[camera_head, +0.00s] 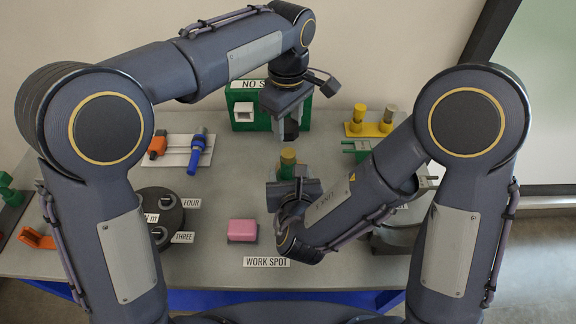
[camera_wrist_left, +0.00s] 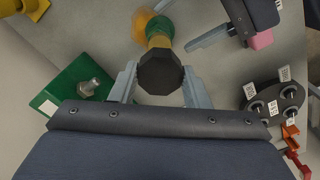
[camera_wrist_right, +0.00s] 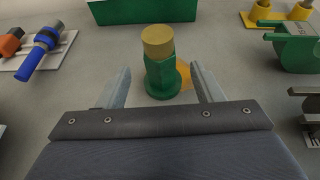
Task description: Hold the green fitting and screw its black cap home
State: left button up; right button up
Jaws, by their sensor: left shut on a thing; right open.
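The green fitting (camera_head: 286,172) stands upright on the table with a bare yellow top; it also shows in the right wrist view (camera_wrist_right: 160,80). My left gripper (camera_head: 288,135) is shut on the black cap (camera_head: 291,128) and holds it above the fitting, apart from it. My right gripper (camera_wrist_right: 163,78) is open, low by the table, with one finger on each side of the fitting. It seems not to touch the fitting.
A green upright block (camera_head: 244,108) stands behind. A yellow stand (camera_head: 370,127) is at the back right, and a white board (camera_head: 176,150) with orange and blue tools is at the left. A pink block (camera_head: 242,231) and a dark round disc (camera_head: 158,216) lie in front.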

aim_at(287, 153)
jog(key=shift+x, duration=3.8)
jog(key=shift+c, duration=0.4)
grip_shut()
pick_arm(q)
jog(key=shift+f, duration=2.55)
jog(key=shift+f, duration=0.85)
jog(key=shift+f, duration=0.4)
pick_arm(e)
jog(key=shift+s, duration=0.1)
